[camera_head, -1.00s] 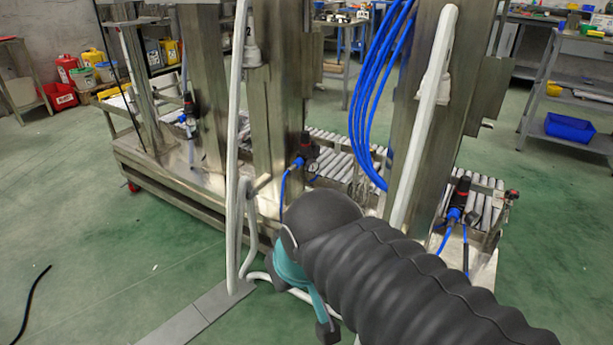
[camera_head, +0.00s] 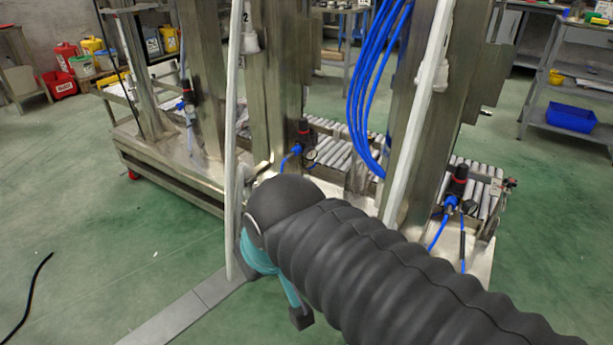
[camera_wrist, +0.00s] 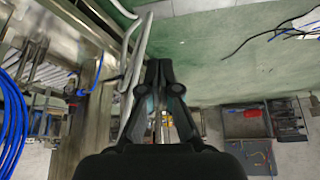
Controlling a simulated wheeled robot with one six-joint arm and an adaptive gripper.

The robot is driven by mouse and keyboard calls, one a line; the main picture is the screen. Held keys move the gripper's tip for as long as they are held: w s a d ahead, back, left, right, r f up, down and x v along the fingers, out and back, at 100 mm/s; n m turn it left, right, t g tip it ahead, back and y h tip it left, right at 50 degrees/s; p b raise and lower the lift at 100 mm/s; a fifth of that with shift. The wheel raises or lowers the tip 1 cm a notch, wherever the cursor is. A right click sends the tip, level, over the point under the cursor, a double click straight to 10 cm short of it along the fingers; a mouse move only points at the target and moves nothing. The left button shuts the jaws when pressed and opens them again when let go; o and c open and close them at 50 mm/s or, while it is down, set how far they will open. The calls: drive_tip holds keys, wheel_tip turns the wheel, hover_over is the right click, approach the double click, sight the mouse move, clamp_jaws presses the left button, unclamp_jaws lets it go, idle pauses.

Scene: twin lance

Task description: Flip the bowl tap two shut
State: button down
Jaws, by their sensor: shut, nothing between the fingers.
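In the head view a post carries a figure 2 near its top, with a long pale pipe (camera_head: 233,140) hanging in front of it. A small metal lever-like part (camera_head: 258,170) shows between the pipe and the post, just above my arm's dark rounded joint. I cannot tell for sure whether it is bowl tap two, or how its handle is turned. In the wrist view my gripper (camera_wrist: 158,64) is shut and empty. Pale bent pipes (camera_wrist: 133,70) run just left of its fingers, with a small lever-like part (camera_wrist: 112,78) between them and the steel post. My gripper appears apart from it.
Steel posts stand on a low metal bench (camera_head: 170,178) with roller racks. Blue hoses (camera_head: 365,90) hang at the centre right. Red-and-black regulators (camera_head: 303,135) stand along the bench. Green floor (camera_head: 80,240) at the left is mostly open, with a black cable (camera_head: 35,295) lying there.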

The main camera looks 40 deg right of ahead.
drive_tip(key=shift+w+d, duration=0.1)
drive_tip(key=w+d+f+m+t+h+b, duration=0.25)
drive_tip(key=w+d+m, duration=0.35)
drive_tip(key=w+d, duration=0.75)
drive_tip(key=w+d+f+m+t+h+b, duration=0.15)
drive_tip(key=w+d+f+m+t, duration=0.35)
drive_tip(key=w+d, duration=0.8)
drive_tip(key=w+d+f+m+t+h, duration=0.1)
drive_tip(key=w+d+f+m+t, duration=0.1)
drive_tip(key=d+f+m, duration=0.3)
drive_tip(key=w+d+f+m+t+b, duration=0.1)
drive_tip(key=d+f+m, duration=0.4)
drive_tip(key=d+f, duration=0.7)
drive_tip(key=shift+w+d+m+t+h, duration=0.25)
drive_tip(key=shift+w+m+t+h, duration=0.2)
drive_tip(key=shift+w, duration=0.2)
drive_tip(key=shift+w, duration=0.1)
